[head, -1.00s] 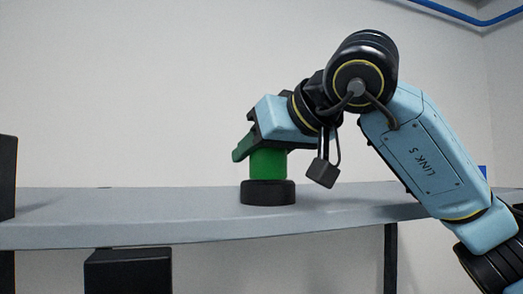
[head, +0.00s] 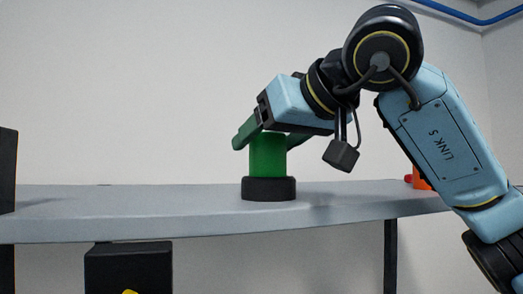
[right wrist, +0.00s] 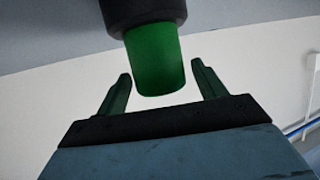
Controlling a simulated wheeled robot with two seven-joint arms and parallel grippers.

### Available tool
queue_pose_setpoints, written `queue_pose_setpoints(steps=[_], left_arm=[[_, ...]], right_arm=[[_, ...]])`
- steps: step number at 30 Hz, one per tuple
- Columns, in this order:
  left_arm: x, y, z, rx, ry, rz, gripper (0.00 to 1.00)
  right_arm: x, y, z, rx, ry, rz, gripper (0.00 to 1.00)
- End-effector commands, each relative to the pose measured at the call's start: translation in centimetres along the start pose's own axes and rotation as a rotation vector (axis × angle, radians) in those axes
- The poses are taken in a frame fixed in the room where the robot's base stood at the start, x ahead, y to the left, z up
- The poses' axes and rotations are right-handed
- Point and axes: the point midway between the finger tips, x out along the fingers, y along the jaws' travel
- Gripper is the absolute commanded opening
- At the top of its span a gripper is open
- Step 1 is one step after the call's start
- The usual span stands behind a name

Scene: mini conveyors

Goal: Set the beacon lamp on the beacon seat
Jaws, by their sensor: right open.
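The beacon lamp, a green cylinder (head: 267,156), stands upright on a round black base (head: 269,189) on the grey table. I cannot tell whether this base is the beacon seat or part of the lamp. The green cylinder also shows in the right wrist view (right wrist: 155,60). My right gripper (right wrist: 161,72) is open, with one green finger on each side of the cylinder's top end and a gap at both sides. In the head view its green fingers (head: 268,137) are at the height of the cylinder's top. My left gripper is not in view.
The grey table (head: 140,217) is clear to the left of the lamp. A dark block (head: 7,170) stands at the left edge. A black box (head: 128,268) is below the table front. A small orange thing (head: 420,178) shows partly behind my right arm.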

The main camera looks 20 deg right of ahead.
Motion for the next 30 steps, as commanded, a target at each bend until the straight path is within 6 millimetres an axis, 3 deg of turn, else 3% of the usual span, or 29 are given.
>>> queue_pose_setpoints(steps=[6,12,18,30], left_arm=[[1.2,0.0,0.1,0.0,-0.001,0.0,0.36],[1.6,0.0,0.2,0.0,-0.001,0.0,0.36],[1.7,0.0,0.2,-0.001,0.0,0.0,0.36],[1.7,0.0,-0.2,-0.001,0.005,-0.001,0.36]], right_arm=[[-5.0,0.0,0.1,0.0,0.005,0.002,0.7],[-8.2,0.0,0.0,0.001,0.003,0.002,0.7],[-9.4,0.0,0.0,0.001,0.001,0.001,0.7],[-9.2,-0.1,0.1,0.005,-0.002,-0.008,0.7]])
